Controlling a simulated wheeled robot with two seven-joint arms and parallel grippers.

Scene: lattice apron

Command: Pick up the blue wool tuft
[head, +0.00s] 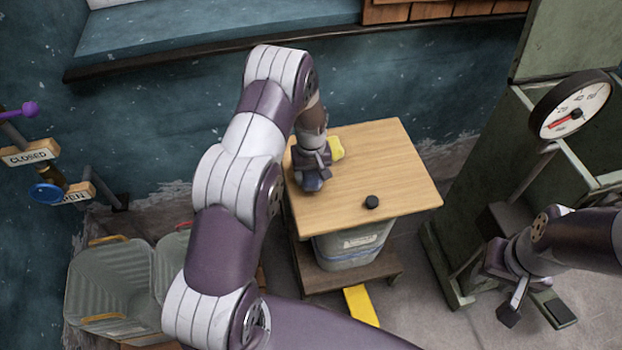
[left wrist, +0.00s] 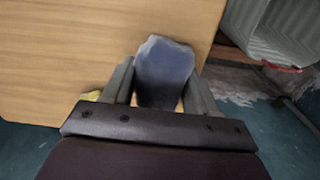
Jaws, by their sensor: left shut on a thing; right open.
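The blue wool tuft (left wrist: 164,72) is a blue-grey rounded lump in the left wrist view. It sits between the two fingers of my left gripper (left wrist: 161,88), which is shut on it. In the head view my left gripper (head: 311,178) is at the left side of the wooden table top (head: 385,165), and it hides most of the tuft. I cannot tell whether the tuft touches the table. My right gripper (head: 514,300) is open and empty, low at the right, away from the table.
A yellow thing (head: 336,148) lies on the table behind my left gripper. A small black knob (head: 372,202) is near the front edge. A grey bin (head: 350,248) stands under the table, and grey crates (head: 110,285) are at left. A dial scale (head: 570,108) stands right.

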